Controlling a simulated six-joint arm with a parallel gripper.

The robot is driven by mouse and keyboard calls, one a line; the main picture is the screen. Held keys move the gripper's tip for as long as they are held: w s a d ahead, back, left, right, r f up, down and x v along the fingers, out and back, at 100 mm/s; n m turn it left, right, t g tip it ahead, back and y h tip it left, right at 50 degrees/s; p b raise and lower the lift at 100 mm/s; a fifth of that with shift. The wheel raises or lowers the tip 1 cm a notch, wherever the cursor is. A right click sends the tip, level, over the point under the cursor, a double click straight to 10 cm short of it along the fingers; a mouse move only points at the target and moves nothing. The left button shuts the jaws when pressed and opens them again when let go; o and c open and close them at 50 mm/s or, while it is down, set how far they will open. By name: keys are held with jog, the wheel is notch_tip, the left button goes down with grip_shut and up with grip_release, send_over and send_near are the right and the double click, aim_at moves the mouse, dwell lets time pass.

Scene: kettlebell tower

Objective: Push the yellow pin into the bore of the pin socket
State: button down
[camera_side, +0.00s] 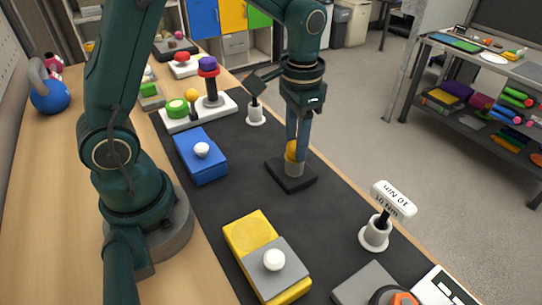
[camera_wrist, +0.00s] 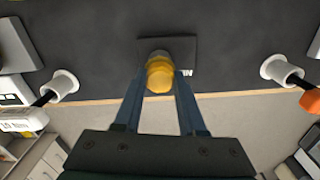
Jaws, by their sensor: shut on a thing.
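The yellow pin (camera_side: 292,150) stands upright at the top of the grey pin socket (camera_side: 294,169), which rises from a black square base (camera_side: 279,178) on the dark mat. My gripper (camera_side: 296,143) points down from above and is shut on the yellow pin. In the wrist view the pin (camera_wrist: 159,76) sits between my two blue-grey fingers, over the socket's base (camera_wrist: 180,46). The pin's lower end is hidden in or behind the socket rim, so I cannot tell how deep it sits.
A blue box with a white knob (camera_side: 201,152) and a yellow-grey box with a white knob (camera_side: 267,256) stand left and in front. A white holder with a labelled handle (camera_side: 378,233) stands at right. Another holder (camera_side: 256,115) stands behind. The mat around the socket is clear.

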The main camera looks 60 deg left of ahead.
jog(key=shift+c, duration=2)
grip_release()
jog(key=shift+r, duration=2.45)
notch_tip(320, 180, up, 9)
jog(key=s+t, duration=0.1)
jog(key=s, duration=0.2)
jog(key=s+f+n+t, duration=0.2)
jog(key=s+f+t, duration=0.2)
jog(key=s, duration=0.5)
jog(key=shift+s+d+f+t, duration=0.3)
jog(key=shift+d+f, duration=0.1)
jog(key=shift+f, duration=0.2)
